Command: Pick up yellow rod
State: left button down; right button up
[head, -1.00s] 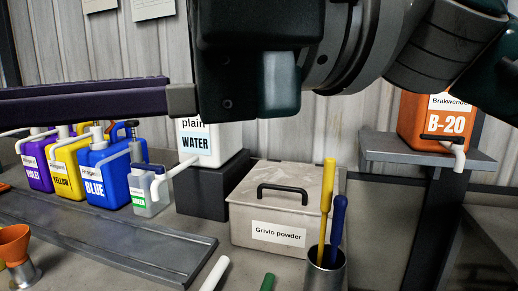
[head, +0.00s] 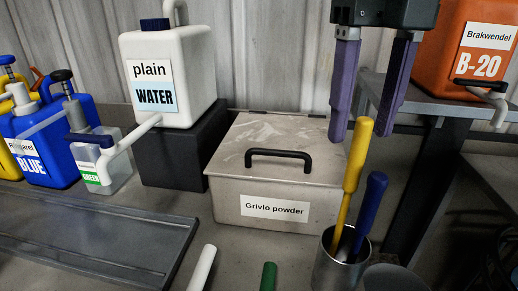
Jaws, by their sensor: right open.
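The yellow rod (head: 351,170) stands tilted in a metal cup (head: 338,268), its handle pointing up. A blue rod (head: 368,208) leans in the same cup, just to its right. The lower ends of both are hidden inside the cup. My right gripper (head: 363,140) comes down from the top of the view with two purple fingers spread apart. The yellow handle's top shows between the fingertips in the picture; I cannot tell the depth gap, and nothing is gripped. My left gripper is not in view.
A grey box labelled Grivlo powder (head: 275,180) stands left of the cup. A white water container (head: 168,75) sits on a black block (head: 180,150). An orange B-20 container (head: 465,50) stands on a shelf at right. White (head: 202,268) and green (head: 268,276) rod ends show in front.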

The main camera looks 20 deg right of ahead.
aim_at(350, 186)
jog(key=shift+s+f, duration=0.1)
jog(key=shift+f, duration=0.4)
notch_tip(350, 186, down, 6)
jog(key=shift+s+r+p, duration=0.15)
jog(key=shift+p, duration=0.65)
grip_shut()
